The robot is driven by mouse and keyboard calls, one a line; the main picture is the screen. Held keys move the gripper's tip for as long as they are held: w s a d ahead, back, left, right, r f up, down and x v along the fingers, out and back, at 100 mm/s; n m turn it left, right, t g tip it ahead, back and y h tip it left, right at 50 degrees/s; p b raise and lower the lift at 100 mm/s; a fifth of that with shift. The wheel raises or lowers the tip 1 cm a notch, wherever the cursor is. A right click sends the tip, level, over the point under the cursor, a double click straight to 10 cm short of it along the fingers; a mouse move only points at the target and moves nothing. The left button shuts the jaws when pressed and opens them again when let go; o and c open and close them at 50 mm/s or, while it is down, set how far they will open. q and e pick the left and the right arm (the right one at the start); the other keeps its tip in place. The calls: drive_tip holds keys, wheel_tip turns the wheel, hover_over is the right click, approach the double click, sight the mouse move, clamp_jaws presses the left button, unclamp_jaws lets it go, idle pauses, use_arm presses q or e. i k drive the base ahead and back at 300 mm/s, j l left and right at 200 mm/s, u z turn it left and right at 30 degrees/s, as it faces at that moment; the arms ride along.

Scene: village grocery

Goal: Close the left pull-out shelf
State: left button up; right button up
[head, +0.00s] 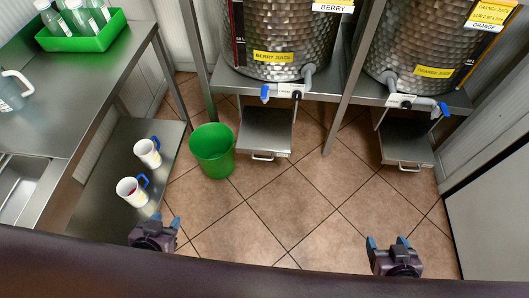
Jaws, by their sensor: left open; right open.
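The left pull-out shelf (266,132) is a grey metal tray under the berry juice tank. It stands pulled out toward me, with a bar handle (262,157) on its front edge. My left gripper (165,223) is open and empty at the lower left, well apart from the shelf and nearer to me. My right gripper (387,243) is open and empty at the lower right, also nearer to me and apart from both shelves.
A right pull-out shelf (406,146) under the orange juice tank is also out. A green bin (211,150) stands on the floor left of the left shelf. Two white cups (147,153) (130,191) stand on a low metal shelf (112,158). Tiled floor in the middle is clear.

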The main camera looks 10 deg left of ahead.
sight(263, 131)
drive_tip(key=i+l, duration=0.1)
drive_tip(key=i+l+u, duration=0.25)
drive_tip(key=l+u, duration=0.15)
drive_tip(key=u, duration=1.25)
